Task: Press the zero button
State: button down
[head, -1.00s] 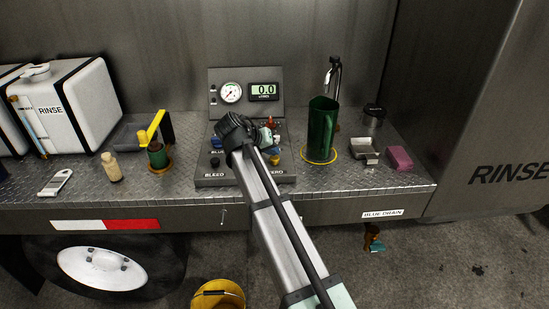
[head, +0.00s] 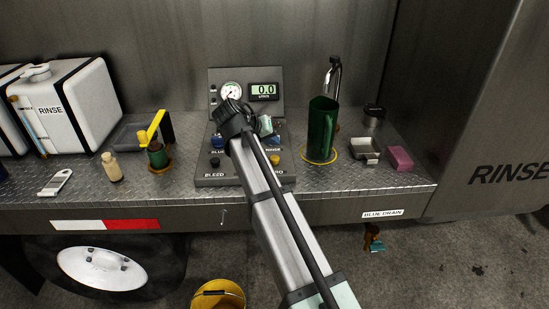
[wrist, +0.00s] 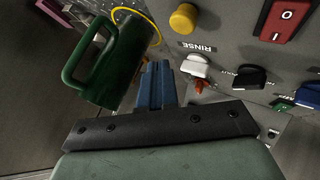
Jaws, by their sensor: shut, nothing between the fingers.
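The yellow zero button (head: 275,160) stands at the front right of the sloped control panel (head: 205,178), above a partly covered label ending in "RO". In the wrist view the yellow button (wrist: 184,17) is at the top centre, above the upside-down RINSE label. My gripper (wrist: 156,70) is shut and empty, its blue fingers together. They point toward the panel's right edge beside the green jug and are apart from the button. In the head view my wrist hides the fingertips and the middle of the panel.
The green jug (head: 321,130) stands close right of the panel, inside a yellow ring. Near the fingers are a white-handled RINSE valve (wrist: 195,66), black and blue knobs and a red rocker switch (wrist: 284,20). The display (head: 264,91) reads 0.0.

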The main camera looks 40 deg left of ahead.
jog(key=shift+r, duration=1.05)
jog(key=shift+d+f, duration=0.1)
jog(key=s+d+f+n+g+h, duration=0.1)
jog(key=s+d+f, duration=0.2)
jog(key=d+f, duration=0.4)
jog(key=s+d+f+n+g, duration=0.1)
jog(key=s+d+f, duration=0.2)
jog(key=d+f, duration=0.4)
jog(key=w+d+f+m+g+h, duration=0.15)
jog(key=w+d+f, duration=0.25)
jog(key=d+f, duration=0.4)
jog(key=w+d+f+g+h, duration=0.1)
jog(key=w+d+f+g, duration=0.15)
jog(key=d+f, duration=0.55)
jog(key=s+d+f+m+g, duration=0.2)
jog(key=d+f+m+g, duration=0.1)
jog(key=d+f, duration=1.3)
jog(key=s+d+f+m+g, duration=0.1)
jog(key=s+d+f+g, duration=0.1)
jog(key=s+d+f, duration=0.4)
jog(key=s+d+f+m+g, duration=0.15)
jog(key=s+d+f, duration=0.25)
jog(key=d, duration=0.4)
jog(key=s+d+f+m+g+y, duration=0.1)
jog(key=s+d+f+y, duration=0.1)
jog(key=s, duration=0.6)
jog(key=s+d+f+m+g+y, duration=0.2)
jog(key=s+d+f, duration=0.2)
jog(key=s, duration=0.4)
jog(key=shift+d, duration=0.85)
